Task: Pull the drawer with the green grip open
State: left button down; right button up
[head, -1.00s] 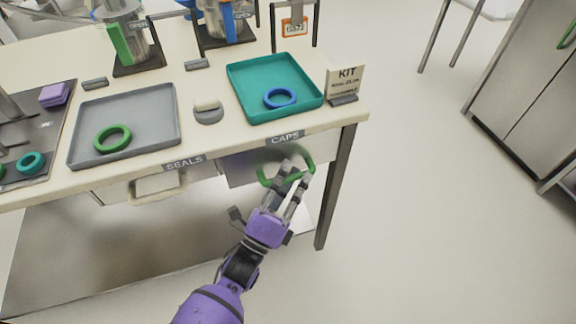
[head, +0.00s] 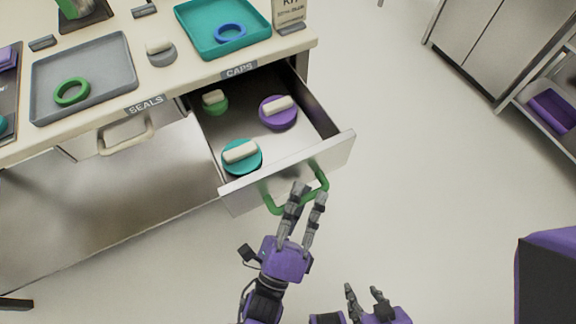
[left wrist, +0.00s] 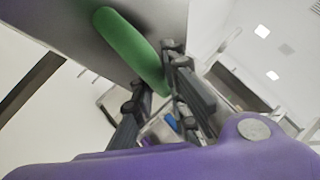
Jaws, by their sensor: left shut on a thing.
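The drawer (head: 338,156) under the CAPS label stands pulled well out from the table. Its green grip (head: 322,178) is on the front panel; it also shows in the left wrist view (left wrist: 132,48). My left gripper (head: 307,191) is shut on the green grip, with its fingers around the bar. In the left wrist view the fingers (left wrist: 155,85) are on either side of the grip. Inside the drawer lie a green cap (head: 217,106), a purple cap (head: 277,119) and a teal cap (head: 240,160). My right gripper (head: 367,292) is open and empty at the bottom of the head view.
The SEALS drawer (head: 125,137) with a pale grip is shut, left of the open one. On the table are a grey tray (head: 110,78) with a green ring and a teal tray (head: 195,28) with a blue ring.

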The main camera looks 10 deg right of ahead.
pick_arm(q)
jog(key=s, duration=0.1)
jog(key=s+d, duration=0.1)
jog(key=s, duration=0.1)
jog(key=shift+s+f, duration=0.1)
jog(key=shift+s, duration=0.15)
pick_arm(e)
jog(key=shift+s+f, duration=0.1)
jog(key=shift+f, duration=0.1)
jog(key=shift+s, duration=0.15)
pick_arm(q)
jog(key=c, duration=2)
grip_release()
pick_arm(e)
jog(key=shift+r, duration=0.1)
